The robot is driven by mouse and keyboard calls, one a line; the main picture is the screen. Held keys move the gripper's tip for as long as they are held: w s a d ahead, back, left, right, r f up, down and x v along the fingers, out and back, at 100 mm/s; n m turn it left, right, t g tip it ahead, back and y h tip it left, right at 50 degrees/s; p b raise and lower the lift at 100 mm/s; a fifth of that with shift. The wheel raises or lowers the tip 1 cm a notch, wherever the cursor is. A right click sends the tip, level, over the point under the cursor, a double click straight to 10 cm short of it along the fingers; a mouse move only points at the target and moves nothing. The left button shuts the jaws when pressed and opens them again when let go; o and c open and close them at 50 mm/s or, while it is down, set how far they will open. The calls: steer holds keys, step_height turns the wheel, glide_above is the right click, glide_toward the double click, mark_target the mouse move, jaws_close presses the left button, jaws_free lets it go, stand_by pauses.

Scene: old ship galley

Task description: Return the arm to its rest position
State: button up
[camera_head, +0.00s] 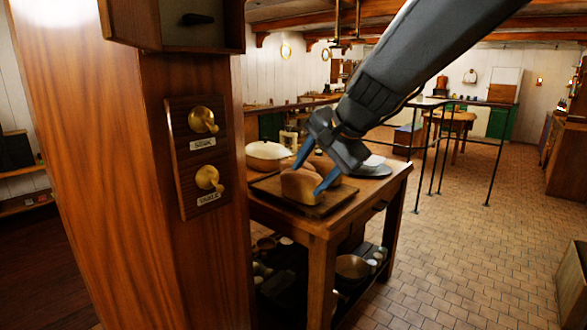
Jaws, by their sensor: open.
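My gripper (314,170) has two blue fingers and hangs from my dark arm, which comes in from the top right. The fingers are spread open, with a brown bread loaf (300,187) between or just behind them in the picture. I cannot tell whether they touch it. The loaf lies on a dark wooden board (268,188) on a wooden table (384,195). A second loaf (327,165) lies behind, partly hidden by my gripper.
A cream lidded dish (268,154) and a dark plate (373,171) share the table. A wooden pillar (105,190) with brass knobs (203,121) stands close at the left. Pans fill the lower shelf. Thin dark rails (443,150) stand behind.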

steer(key=s+d+f+n+g+h, duration=0.2)
steer(key=s+d+f+n, duration=0.2)
steer(key=s+d+f, duration=0.3)
steer(key=s+d+f+n+g+h, duration=0.2)
steer(key=s+d+f, duration=0.6)
steer(key=s+f, duration=0.5)
step_height(320, 180, down, 3)
steer(key=n+g, duration=0.1)
steer(key=n, duration=0.1)
steer(key=shift+s+d+n, duration=0.3)
steer(key=shift+s, duration=0.1)
steer(key=shift+c, duration=0.2)
